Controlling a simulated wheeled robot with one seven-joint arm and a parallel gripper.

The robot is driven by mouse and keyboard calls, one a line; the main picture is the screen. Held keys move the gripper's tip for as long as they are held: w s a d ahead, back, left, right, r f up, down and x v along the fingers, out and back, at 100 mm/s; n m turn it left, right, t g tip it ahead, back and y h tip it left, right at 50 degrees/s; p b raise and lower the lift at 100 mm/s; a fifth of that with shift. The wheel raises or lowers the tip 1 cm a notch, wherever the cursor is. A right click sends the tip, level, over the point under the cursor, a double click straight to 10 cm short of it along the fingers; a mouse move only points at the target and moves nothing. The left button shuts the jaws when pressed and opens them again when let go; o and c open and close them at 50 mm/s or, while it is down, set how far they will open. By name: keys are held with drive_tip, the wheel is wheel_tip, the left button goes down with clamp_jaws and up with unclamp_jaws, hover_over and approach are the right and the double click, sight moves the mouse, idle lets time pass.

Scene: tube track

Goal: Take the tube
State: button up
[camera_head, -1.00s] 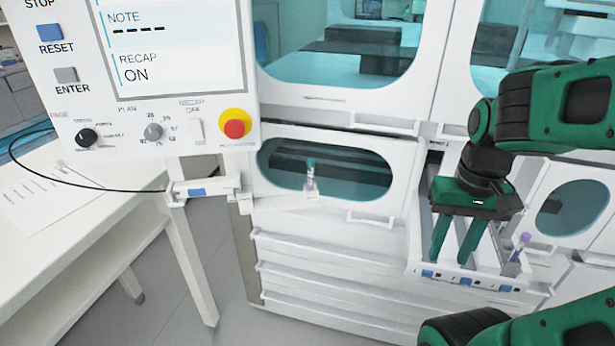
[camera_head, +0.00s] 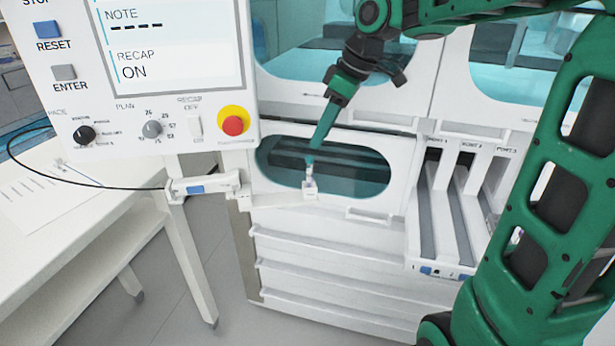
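A small clear tube (camera_head: 309,173) stands upright in a small white holder (camera_head: 310,190) in front of the lower oval window. My gripper (camera_head: 313,150) points down at the tube from above, its fingertips at the top of the tube. The fingers are seen edge-on and overlap, so I cannot tell whether they are open or shut on it. The tube's teal cap is hidden or blends with the green fingers.
A white rack with several labelled lanes (camera_head: 425,268) stands at the right, partly hidden by my arm. A control panel (camera_head: 150,95) with a red button (camera_head: 233,126) hangs at the left. A white table (camera_head: 60,265) stands at the lower left.

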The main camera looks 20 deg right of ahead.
sight(312, 157)
drive_tip(key=x, duration=0.9)
drive_tip(key=shift+s+f, duration=0.25)
drive_tip(key=shift+f, duration=0.15)
drive_tip(key=c, duration=0.8)
